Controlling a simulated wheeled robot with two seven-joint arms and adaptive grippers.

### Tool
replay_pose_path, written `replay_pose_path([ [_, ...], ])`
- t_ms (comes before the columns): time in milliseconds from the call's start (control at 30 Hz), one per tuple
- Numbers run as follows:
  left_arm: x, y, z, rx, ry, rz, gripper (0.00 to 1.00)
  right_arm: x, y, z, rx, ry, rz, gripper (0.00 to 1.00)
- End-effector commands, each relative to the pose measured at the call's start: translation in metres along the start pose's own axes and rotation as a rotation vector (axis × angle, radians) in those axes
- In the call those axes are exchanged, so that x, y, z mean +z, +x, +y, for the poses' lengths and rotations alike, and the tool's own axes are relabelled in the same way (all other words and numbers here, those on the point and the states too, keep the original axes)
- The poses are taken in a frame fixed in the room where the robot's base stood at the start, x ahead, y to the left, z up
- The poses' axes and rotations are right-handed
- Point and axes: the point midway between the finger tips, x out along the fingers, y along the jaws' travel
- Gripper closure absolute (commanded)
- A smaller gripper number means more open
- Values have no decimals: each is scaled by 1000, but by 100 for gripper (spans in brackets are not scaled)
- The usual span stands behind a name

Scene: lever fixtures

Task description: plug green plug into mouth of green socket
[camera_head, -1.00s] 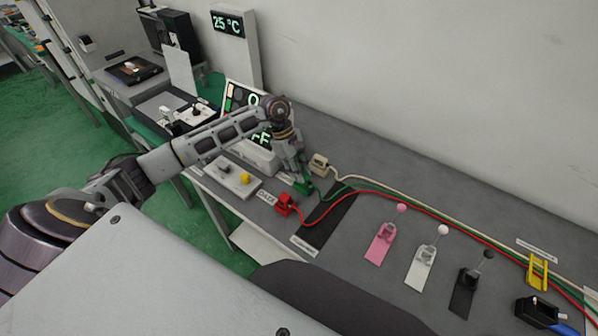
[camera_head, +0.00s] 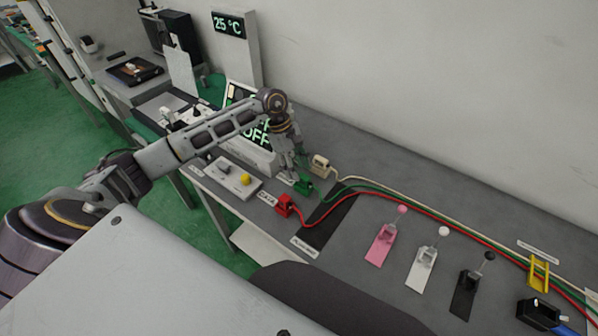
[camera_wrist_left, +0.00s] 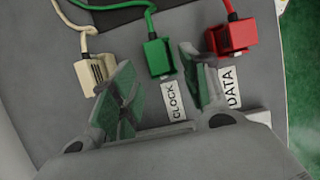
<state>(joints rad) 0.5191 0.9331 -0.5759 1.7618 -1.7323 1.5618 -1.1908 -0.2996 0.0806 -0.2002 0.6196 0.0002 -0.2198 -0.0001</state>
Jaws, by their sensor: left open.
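The green plug (camera_head: 304,187), a small block on a green cable, rests on the grey bench. It also shows in the left wrist view (camera_wrist_left: 158,57), behind the CLOCK label. My left gripper (camera_head: 293,176) is just above and to the left of it in the head view. In the left wrist view the gripper (camera_wrist_left: 160,72) is open, its two green-padded fingers apart with the plug seen between and beyond them. I see no grip on the plug. I cannot make out a separate green socket. My right gripper is not in view.
A red plug (camera_head: 284,204) and a cream plug (camera_head: 320,164) sit either side of the green one. A black strip (camera_head: 328,222) lies in front. Pink (camera_head: 381,245), white (camera_head: 424,265) and black (camera_head: 465,290) levers stand to the right. A switch panel (camera_head: 232,178) is at left.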

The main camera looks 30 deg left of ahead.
Motion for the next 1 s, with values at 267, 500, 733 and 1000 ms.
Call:
replay_pose_path([
  [267, -1, -42, 0, 3, 0, 2, 54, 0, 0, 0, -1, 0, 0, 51],
  [500, -1, -76, 0, 2, 0, 2, 54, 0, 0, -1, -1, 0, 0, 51],
  [733, 0, -93, 0, 1, 0, 1, 54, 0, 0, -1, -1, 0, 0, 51],
  [1000, 0, -96, 0, 0, 0, 0, 54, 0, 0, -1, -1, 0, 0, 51],
])
